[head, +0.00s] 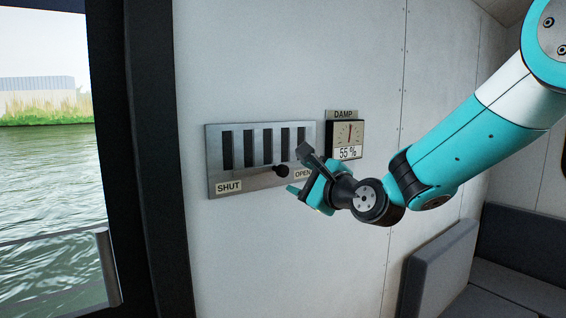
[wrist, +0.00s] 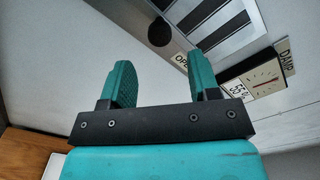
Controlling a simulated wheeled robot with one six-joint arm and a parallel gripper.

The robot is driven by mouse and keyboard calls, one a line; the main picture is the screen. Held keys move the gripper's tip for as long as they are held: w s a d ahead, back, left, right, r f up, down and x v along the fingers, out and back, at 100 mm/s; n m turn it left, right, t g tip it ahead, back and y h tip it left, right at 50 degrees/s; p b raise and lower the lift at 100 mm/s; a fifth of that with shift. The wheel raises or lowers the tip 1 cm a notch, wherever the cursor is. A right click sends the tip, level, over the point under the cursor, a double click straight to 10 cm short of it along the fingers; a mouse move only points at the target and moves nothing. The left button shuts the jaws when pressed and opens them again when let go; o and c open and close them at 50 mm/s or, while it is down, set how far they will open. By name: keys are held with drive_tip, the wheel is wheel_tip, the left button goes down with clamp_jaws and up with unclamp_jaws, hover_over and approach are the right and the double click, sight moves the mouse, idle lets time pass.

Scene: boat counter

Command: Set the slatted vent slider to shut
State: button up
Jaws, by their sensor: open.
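The slatted vent (head: 236,187) is a brushed metal plate with several dark vertical slots, fixed to the white wall; it also shows in the wrist view (wrist: 238,50). Its slider knob (head: 281,170) is black and round and sits at the right end, close to the OPEN label (head: 303,174). The SHUT label (head: 229,187) is at the lower left. My gripper (head: 298,182) is open beside the knob's right side. In the wrist view the knob (wrist: 159,32) appears just beyond and between the teal fingertips (wrist: 162,72); I see no contact.
A damp gauge (head: 345,138) reading 55 % is on the wall right of the vent, close behind my gripper. A dark-framed window (head: 150,150) stands at the left. A grey cushioned bench (head: 440,270) is at the lower right. The wall left of the knob is clear.

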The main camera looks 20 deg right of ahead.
sight(285, 172)
drive_tip(key=p+x, duration=0.2)
drive_tip(key=x, duration=0.5)
drive_tip(key=shift+w, duration=0.1)
clamp_jaws()
